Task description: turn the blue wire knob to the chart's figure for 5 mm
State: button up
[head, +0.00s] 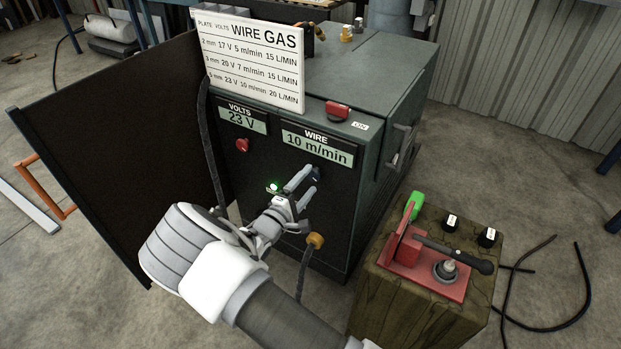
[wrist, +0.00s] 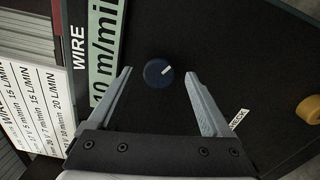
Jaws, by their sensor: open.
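The blue wire knob (wrist: 158,72) sits on the dark front panel of the welder, with a white pointer mark on its face. In the wrist view it lies between and just beyond the fingertips of my gripper (wrist: 162,80), which is open and apart from it. In the head view my gripper (head: 306,184) is in front of the panel and mostly hides the knob (head: 316,175). The wire display (head: 317,147) reads 10 m/min. The white chart (head: 252,58) lists 10 m/min in its bottom row, with 23 V and 20 L/min; that row's plate figure is partly unclear.
The volts display (head: 242,119) reads 23 V above a red knob (head: 242,145). A green light (head: 274,187) glows on the panel. A yellow-brown fitting (head: 316,241) sits lower down. A wooden block with a red clamp (head: 430,264) stands at right; a dark screen (head: 120,150) stands at left.

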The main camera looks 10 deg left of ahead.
jog(key=p+v, duration=0.2)
jog(key=v, duration=1.3)
jog(key=shift+s, duration=0.15)
jog(key=shift+a, duration=0.1)
